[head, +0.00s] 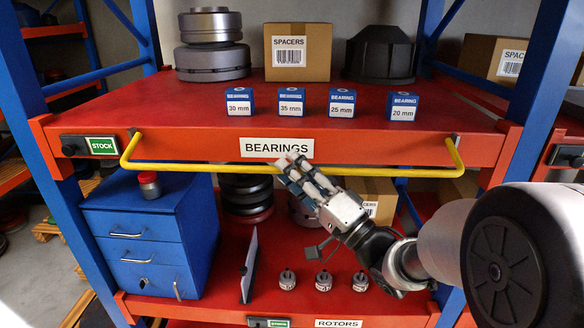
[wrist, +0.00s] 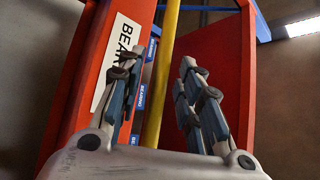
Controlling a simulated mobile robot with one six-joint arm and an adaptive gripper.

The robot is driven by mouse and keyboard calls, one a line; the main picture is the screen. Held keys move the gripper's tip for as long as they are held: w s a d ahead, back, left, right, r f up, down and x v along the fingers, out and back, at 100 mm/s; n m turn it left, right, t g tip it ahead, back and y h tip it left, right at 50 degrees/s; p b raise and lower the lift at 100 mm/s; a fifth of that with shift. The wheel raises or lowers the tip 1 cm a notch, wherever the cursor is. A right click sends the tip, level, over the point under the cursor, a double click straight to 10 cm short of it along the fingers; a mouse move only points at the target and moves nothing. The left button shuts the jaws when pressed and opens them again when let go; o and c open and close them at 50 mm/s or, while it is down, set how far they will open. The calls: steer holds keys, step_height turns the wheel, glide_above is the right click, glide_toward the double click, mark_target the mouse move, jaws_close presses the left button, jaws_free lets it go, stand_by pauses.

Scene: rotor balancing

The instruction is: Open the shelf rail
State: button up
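The yellow shelf rail (head: 210,168) runs across the front of the red shelf marked BEARINGS. Its bent ends meet the shelf front at left and right, and its long bar lies just below the label (head: 277,147) in the head view. My gripper (head: 292,160) is at the middle of the bar, its fingertips overlapping the label's lower edge. In the wrist view, my gripper (wrist: 160,58) is open, and the rail (wrist: 161,85) passes between its two fingers with a visible gap on each side.
Several blue bearing boxes (head: 291,101) stand on the shelf near its front edge. Behind them are metal discs (head: 212,60), a SPACERS carton (head: 298,52) and a dark housing (head: 380,55). Below are a blue drawer cabinet (head: 150,235) and small rotors (head: 324,281). Blue posts flank the shelf.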

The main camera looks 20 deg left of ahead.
steer(key=shift+w+a+r, duration=0.15)
steer(key=shift+a, duration=0.2)
steer(key=shift+c, duration=0.3)
jaws_close()
stand_by(0.4)
